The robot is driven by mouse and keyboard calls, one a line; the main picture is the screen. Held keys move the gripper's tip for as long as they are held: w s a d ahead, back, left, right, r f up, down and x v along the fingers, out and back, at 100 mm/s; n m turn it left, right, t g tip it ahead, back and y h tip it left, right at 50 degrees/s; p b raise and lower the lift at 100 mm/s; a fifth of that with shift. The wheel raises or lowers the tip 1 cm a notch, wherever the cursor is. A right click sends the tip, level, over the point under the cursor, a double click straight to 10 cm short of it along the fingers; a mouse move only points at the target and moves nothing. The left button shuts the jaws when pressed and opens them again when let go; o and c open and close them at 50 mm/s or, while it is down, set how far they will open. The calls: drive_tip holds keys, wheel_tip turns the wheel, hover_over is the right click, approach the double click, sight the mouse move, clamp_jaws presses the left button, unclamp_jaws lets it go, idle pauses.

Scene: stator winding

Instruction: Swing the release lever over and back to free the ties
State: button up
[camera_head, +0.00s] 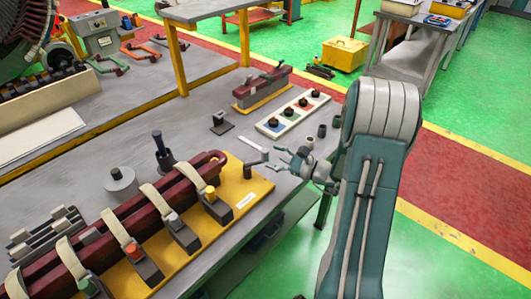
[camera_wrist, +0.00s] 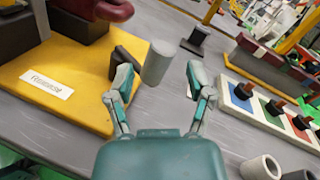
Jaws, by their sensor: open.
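The release lever has a pale grey cylindrical handle (camera_wrist: 158,62) on a dark arm (camera_wrist: 124,57), beside a white label reading "Release" (camera_wrist: 47,82). In the head view the lever (camera_head: 250,145) is at the right end of the yellow base plate (camera_head: 225,215). My gripper (camera_head: 281,160) is open just right of it. In the wrist view the handle stands between and slightly beyond my open fingertips (camera_wrist: 160,82); I see no clear contact. Beige ties (camera_head: 157,198) wrap over the dark red coil bars (camera_head: 130,215), with dark blocks along their front.
A tray with coloured squares and dark knobs (camera_head: 277,126) lies behind my gripper, with small cups (camera_head: 309,143) nearby. A small dark stand (camera_head: 221,124) and a red block on a yellow base (camera_head: 262,88) are farther back. The grey tabletop between is clear.

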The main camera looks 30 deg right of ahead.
sight(265, 153)
drive_tip(key=x, duration=0.3)
drive_tip(key=shift+w+a, duration=0.1)
drive_tip(key=shift+a, duration=0.05)
drive_tip(key=shift+c, duration=1)
clamp_jaws()
